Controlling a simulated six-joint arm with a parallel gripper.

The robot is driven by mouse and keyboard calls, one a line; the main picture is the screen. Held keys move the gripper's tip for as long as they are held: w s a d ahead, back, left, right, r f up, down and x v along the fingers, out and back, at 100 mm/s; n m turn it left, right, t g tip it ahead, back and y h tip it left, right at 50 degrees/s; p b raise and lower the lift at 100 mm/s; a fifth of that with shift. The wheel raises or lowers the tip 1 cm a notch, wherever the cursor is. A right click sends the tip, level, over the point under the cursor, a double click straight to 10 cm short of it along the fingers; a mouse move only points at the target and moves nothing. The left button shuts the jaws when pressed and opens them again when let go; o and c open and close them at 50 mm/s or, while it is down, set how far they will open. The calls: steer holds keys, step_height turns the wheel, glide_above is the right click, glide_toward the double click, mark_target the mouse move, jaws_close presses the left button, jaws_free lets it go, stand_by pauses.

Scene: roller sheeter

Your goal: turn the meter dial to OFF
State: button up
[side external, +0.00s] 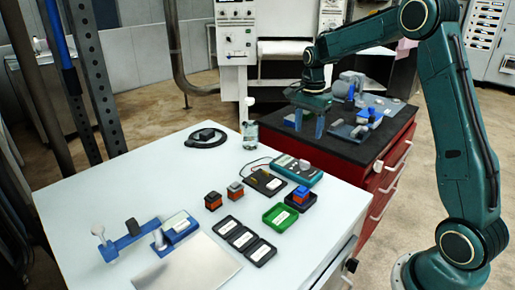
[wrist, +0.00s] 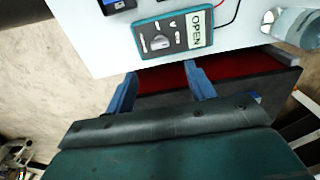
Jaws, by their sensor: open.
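The teal meter (side external: 297,170) lies flat near the right edge of the white table. It also shows at the top of the wrist view (wrist: 172,50), where its display (wrist: 197,30) reads OPEN. The pale dial (wrist: 160,42) is on the meter's face; its setting is too small to read. My gripper (side external: 309,125) is open and empty, with its two blue fingers pointing down above the dark top of the red cabinet. In the wrist view my gripper (wrist: 161,70) has its fingertips apart, just short of the meter in the picture, not touching the dial.
The white table (side external: 120,180) holds a black pad (side external: 263,182), a green tray (side external: 281,216), several black trays, small orange-and-black blocks and a blue fixture (side external: 180,228). A glass jar (side external: 250,134) stands near the back edge. The red cabinet (side external: 390,170) carries more blue-grey parts.

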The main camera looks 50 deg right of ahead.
mark_target(305, 161)
step_height(305, 161, down, 11)
steer(key=shift+f, duration=0.2)
stand_by(0.4)
steer(key=c, duration=1)
